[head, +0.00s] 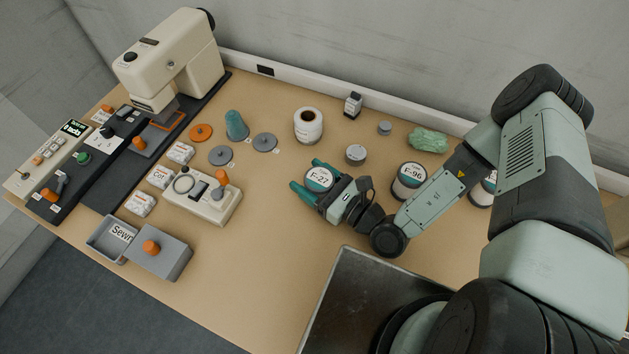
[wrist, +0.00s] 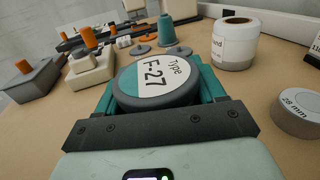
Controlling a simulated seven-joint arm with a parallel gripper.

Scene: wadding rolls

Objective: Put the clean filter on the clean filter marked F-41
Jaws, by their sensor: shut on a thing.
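A round grey-rimmed filter (head: 319,178) with a white and teal top label reading F-27 is between my gripper's teal fingers. In the wrist view the same filter (wrist: 155,82) reads "Type F-27". My gripper (head: 304,176) is shut on it, over the middle of the table. I cannot tell how far it is above the table. A canister labelled F-96 (head: 409,178) stands right of my gripper, beside my forearm. A similar canister (head: 483,191) is partly hidden behind my arm, and its label is not readable. No F-41 marking is legible.
A white labelled roll (head: 308,126) stands behind my gripper. A small grey cylinder (head: 356,154) and a green crumpled bundle (head: 428,140) are to the right. A beige control box (head: 205,200), grey bins (head: 160,253) and a beige machine (head: 170,60) occupy the left. The table's front middle is clear.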

